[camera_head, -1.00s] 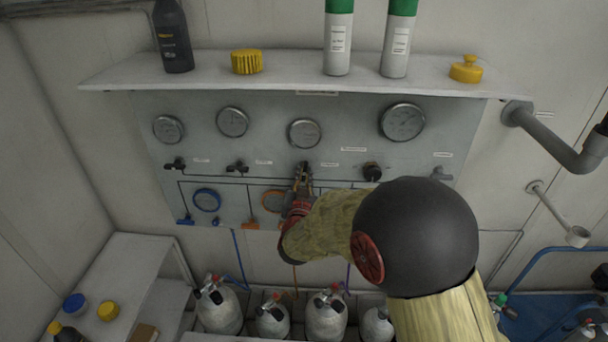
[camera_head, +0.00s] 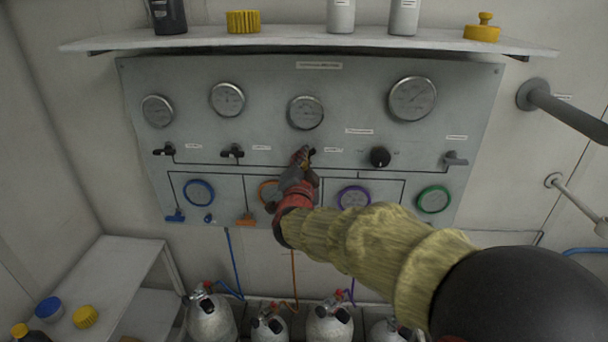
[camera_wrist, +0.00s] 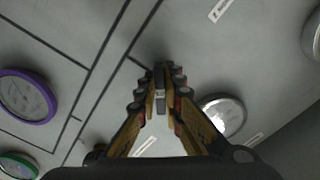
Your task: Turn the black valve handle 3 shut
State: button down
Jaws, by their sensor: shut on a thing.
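The black valve handle 3 (camera_head: 311,151) is third from the left in the valve row on the grey panel, under the third gauge. My gripper (camera_head: 304,157) is at this handle and hides most of it. In the wrist view the two fingers of my gripper (camera_wrist: 160,92) are closed on the handle (camera_wrist: 160,78), which shows as a narrow dark and grey piece between the fingertips. Its exact angle is hard to tell.
Two more black valve handles (camera_head: 164,149) (camera_head: 232,151) sit to the left, a black knob (camera_head: 380,157) and a grey lever (camera_head: 455,159) to the right. Gauges (camera_head: 305,112) are above, coloured rings (camera_head: 354,198) below. A shelf (camera_head: 300,40) with bottles overhangs the panel.

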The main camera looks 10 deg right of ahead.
jog(key=m+b, duration=0.4)
jog(key=b, duration=0.1)
jog(key=shift+f+m+b, duration=0.2)
jog(key=shift+m+b, duration=0.1)
jog(key=m+b, duration=0.3)
jog(key=shift+r, duration=0.25)
jog(key=c, duration=1.9)
grip_release()
jog(key=shift+r, duration=0.1)
jog(key=shift+a, duration=0.1)
jog(key=v, duration=1.2)
